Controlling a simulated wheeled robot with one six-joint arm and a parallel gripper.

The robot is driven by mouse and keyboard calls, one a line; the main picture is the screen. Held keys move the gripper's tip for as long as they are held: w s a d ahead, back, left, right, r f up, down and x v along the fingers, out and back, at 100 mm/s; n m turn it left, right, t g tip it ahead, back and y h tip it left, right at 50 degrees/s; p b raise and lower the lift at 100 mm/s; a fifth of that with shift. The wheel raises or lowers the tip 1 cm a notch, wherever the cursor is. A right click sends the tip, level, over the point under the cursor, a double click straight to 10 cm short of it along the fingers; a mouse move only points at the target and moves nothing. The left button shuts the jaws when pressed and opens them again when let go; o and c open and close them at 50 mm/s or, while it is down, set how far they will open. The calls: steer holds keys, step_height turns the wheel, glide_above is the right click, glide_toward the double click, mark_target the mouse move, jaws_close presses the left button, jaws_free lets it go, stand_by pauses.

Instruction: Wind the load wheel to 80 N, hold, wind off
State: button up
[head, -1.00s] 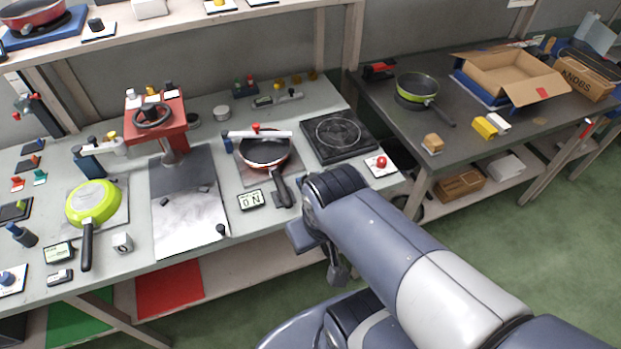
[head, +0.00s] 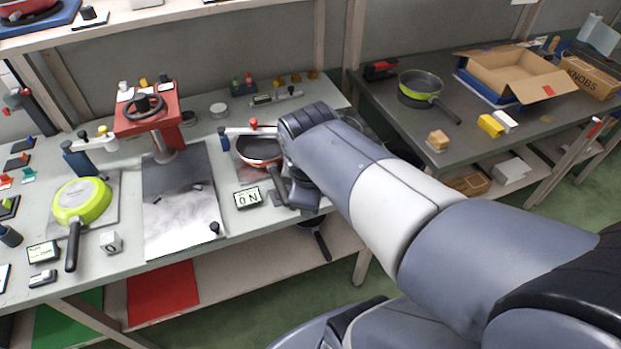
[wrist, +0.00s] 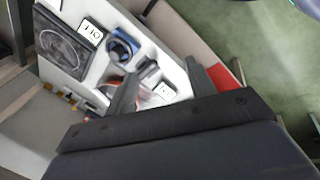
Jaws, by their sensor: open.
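The arm hides most of that spot in the head view. The force display (head: 248,197) reads 0 N; it also shows in the wrist view (wrist: 165,91). The red pan (head: 260,150) lies under a white bar, its dark handle toward the front edge. My gripper (wrist: 163,88) is open and empty, its two dark fingers apart above the bench and clear of the wheel. My arm hides it in the head view.
A hob (wrist: 62,45) lies beside the wheel. A red stand with a black handwheel (head: 144,107) is at the bench's back left. A green pan (head: 82,200) lies at left. A second bench with a green-rimmed pan (head: 420,86) and a cardboard box (head: 512,75) stands at right.

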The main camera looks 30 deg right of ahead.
steer(key=w+d+f+n+h+b, duration=0.1)
steer(key=w+d+f+n+b, duration=0.1)
steer(key=w+n+b, duration=0.35)
steer(key=w+d+f+n+h+b, duration=0.1)
steer(key=w+d+f+n+b, duration=0.15)
steer(key=w+n, duration=0.6)
steer(key=shift+n, duration=0.8)
steer(key=x, duration=0.3)
steer(key=b+x, duration=0.1)
steer(key=x, duration=0.2)
steer(key=s+x, duration=0.1)
steer(key=x, duration=0.2)
steer(key=shift+d+f, duration=0.35)
steer(key=shift+d, duration=0.05)
steer(key=shift+c, duration=0.2)
steer(key=c, duration=0.9)
steer(key=shift+c, duration=0.2)
